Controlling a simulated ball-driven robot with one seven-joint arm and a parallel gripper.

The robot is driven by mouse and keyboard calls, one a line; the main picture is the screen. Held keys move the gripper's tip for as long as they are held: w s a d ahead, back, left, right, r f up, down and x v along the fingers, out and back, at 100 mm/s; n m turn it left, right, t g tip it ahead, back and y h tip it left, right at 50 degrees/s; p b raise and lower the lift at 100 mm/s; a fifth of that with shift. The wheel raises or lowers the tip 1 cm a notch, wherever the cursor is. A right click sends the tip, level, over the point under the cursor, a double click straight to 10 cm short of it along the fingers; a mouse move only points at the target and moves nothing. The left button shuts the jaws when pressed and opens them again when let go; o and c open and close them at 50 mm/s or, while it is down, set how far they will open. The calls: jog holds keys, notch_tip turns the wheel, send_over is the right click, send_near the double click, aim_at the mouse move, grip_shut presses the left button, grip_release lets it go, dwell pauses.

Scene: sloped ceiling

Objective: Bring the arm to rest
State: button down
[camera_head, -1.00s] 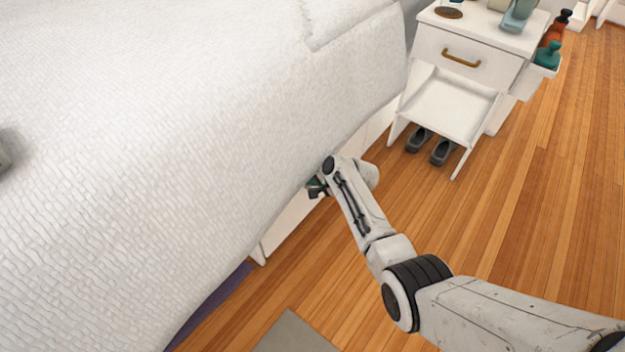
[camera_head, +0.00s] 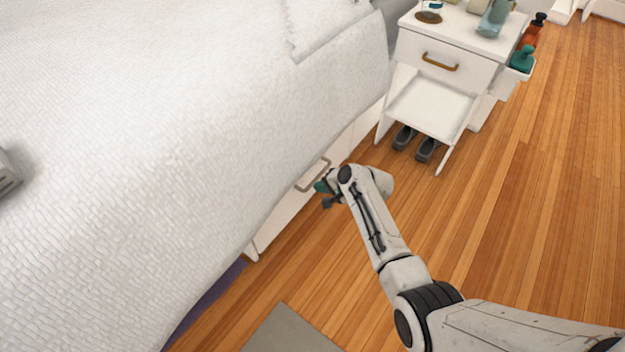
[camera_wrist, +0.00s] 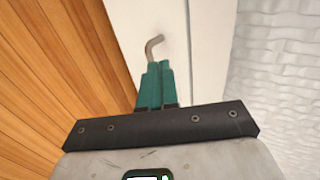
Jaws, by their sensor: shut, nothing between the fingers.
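My gripper (camera_head: 322,187) is at the end of my arm, beside the white drawer front (camera_head: 285,222) under the bed. In the wrist view its two green fingers (camera_wrist: 155,85) are shut together with nothing between them. The metal drawer handle (camera_head: 312,176) shows just beyond the fingers in the head view. In the wrist view part of the handle (camera_wrist: 154,46) shows past the fingertips. I cannot tell whether the fingers touch it.
The bed with its white quilt (camera_head: 180,130) fills the left. A white nightstand (camera_head: 445,60) stands at the upper right with dark shoes (camera_head: 425,149) under it. Wooden floor (camera_head: 520,210) is clear on the right. A grey mat (camera_head: 288,332) lies at the bottom.

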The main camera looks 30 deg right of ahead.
jog(key=shift+p+v, duration=0.6)
jog(key=shift+v, duration=1.2)
jog(key=shift+f, duration=0.1)
jog(key=s+a+r+n+g+h, duration=0.1)
jog(key=s+a+n+g, duration=0.25)
jog(key=s, duration=0.55)
jog(key=s+a+r+n+g, duration=0.15)
jog(key=s+n, duration=0.35)
jog(key=s, duration=0.5)
jog(key=s+a+r+n+g+h, duration=0.1)
jog(key=s+r+n, duration=0.25)
jog(key=s, duration=0.45)
jog(key=s+r+n+g+h, duration=0.1)
jog(key=s+r+n+g, duration=0.1)
jog(key=s+r, duration=0.4)
notch_tip(320, 180, up, 27)
jog(key=p, duration=2.8)
jog(key=shift+s+p, duration=0.3)
jog(key=shift+s, duration=0.05)
jog(key=shift+a, duration=0.15)
